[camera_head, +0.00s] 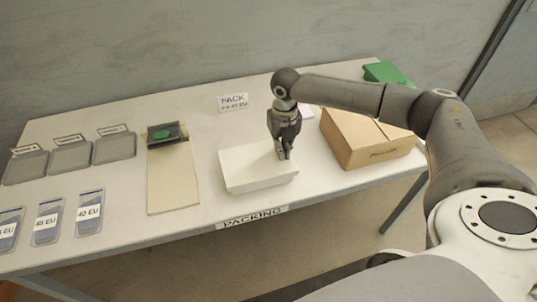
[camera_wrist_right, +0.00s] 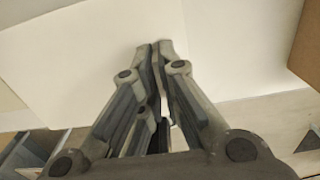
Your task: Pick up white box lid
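The white box with its lid (camera_head: 250,167) sits near the front edge of the table, and its top looks flat and closed. In the right wrist view the white lid surface (camera_wrist_right: 90,50) fills the upper left. My right gripper (camera_head: 284,156) points down at the right part of the lid. In the wrist view its fingertips (camera_wrist_right: 156,48) are close together with only a thin gap, over the white surface near its right edge. I cannot make out any part of the lid between them, nor whether they touch it. My left gripper is not in view.
A brown cardboard box (camera_head: 362,140) stands close on the right of the gripper. A beige board (camera_head: 173,185) with a dark item lies to the left. Grey trays (camera_head: 70,157) and labelled pouches (camera_head: 90,213) lie farther left. A PACK sign (camera_head: 233,102) stands behind.

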